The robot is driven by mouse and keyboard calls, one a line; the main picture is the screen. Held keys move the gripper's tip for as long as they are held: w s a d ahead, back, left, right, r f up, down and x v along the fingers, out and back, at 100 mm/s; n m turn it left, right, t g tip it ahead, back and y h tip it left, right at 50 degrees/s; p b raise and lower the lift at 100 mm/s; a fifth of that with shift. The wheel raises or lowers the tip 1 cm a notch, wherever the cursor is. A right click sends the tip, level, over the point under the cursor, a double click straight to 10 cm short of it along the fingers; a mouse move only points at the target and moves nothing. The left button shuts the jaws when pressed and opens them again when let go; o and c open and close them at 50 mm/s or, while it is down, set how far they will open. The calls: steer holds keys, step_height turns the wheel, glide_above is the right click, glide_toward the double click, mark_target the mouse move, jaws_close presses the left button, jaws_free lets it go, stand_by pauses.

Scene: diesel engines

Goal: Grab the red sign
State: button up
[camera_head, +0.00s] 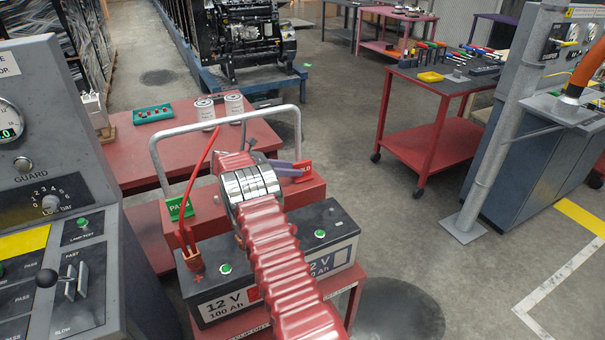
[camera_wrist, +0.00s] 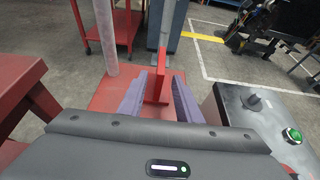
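The small red sign (camera_head: 302,171) with white lettering stands on the red box top behind the battery in the head view. In the wrist view, the red sign (camera_wrist: 161,85) is upright between the two purple fingers of my gripper (camera_wrist: 160,88). My gripper is open, with one finger on each side of the sign. I see no clear grip on it, and whether a finger touches it is hard to tell. In the head view, my gripper (camera_head: 284,168) is partly hidden behind my red arm.
The 12 V battery (camera_head: 335,243) with a red cable clamp (camera_head: 193,258) is in front. A control console (camera_head: 60,190) stands close at left.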

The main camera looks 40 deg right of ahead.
mark_target(311, 174)
steer(key=shift+x, duration=1.8)
steer(key=shift+x, duration=2.6)
steer(key=shift+d+r, duration=0.1)
steer(key=shift+r, duration=0.05)
steer(key=shift+c, duration=0.5)
jaws_close()
